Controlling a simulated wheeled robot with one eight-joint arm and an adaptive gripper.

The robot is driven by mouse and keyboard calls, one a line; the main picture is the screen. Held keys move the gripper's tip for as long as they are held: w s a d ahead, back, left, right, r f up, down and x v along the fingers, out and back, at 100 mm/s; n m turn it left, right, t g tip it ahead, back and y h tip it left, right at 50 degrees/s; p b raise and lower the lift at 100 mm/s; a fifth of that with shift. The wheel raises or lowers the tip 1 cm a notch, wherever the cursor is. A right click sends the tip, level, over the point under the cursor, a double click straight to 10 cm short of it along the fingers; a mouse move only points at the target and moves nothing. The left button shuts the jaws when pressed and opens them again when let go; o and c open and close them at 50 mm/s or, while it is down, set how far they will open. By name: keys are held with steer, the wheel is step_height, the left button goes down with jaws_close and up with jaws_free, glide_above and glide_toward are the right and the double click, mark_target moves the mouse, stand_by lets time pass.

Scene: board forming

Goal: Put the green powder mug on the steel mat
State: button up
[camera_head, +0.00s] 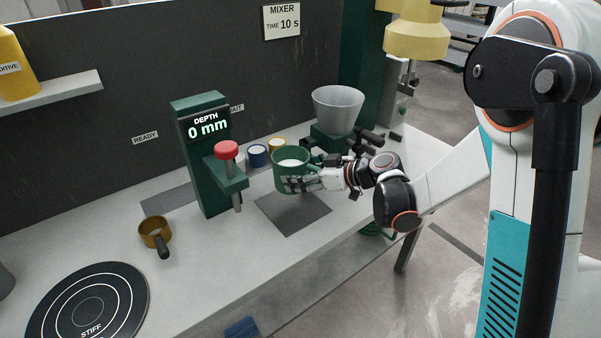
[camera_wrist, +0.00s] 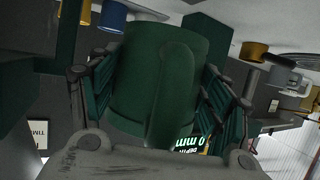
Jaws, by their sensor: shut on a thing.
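The green powder mug (camera_head: 291,168) is in my gripper (camera_head: 300,184), with whitish powder showing inside it. In the head view it appears upright over the steel mat (camera_head: 292,213), a grey square on the bench. I cannot tell whether its base touches the mat. In the wrist view the green mug (camera_wrist: 158,80) fills the middle, with a finger on either side of it. The fingers are shut on it.
A green depth gauge (camera_head: 209,150) with a red knob stands left of the mug. A mixer bowl (camera_head: 338,108) stands behind right. Blue and yellow cups (camera_head: 257,155) are behind. A brown mug (camera_head: 154,232) and a black round mat (camera_head: 88,305) lie left.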

step_height(320, 180, down, 6)
steer(key=b, duration=0.5)
steer(key=shift+r, duration=0.15)
steer(key=shift+f, duration=1.1)
steer(key=shift+f, duration=0.25)
steer(key=o, duration=1.4)
steer(key=shift+o, duration=0.2)
steer(key=shift+o, duration=0.6)
steer(key=shift+d, duration=0.1)
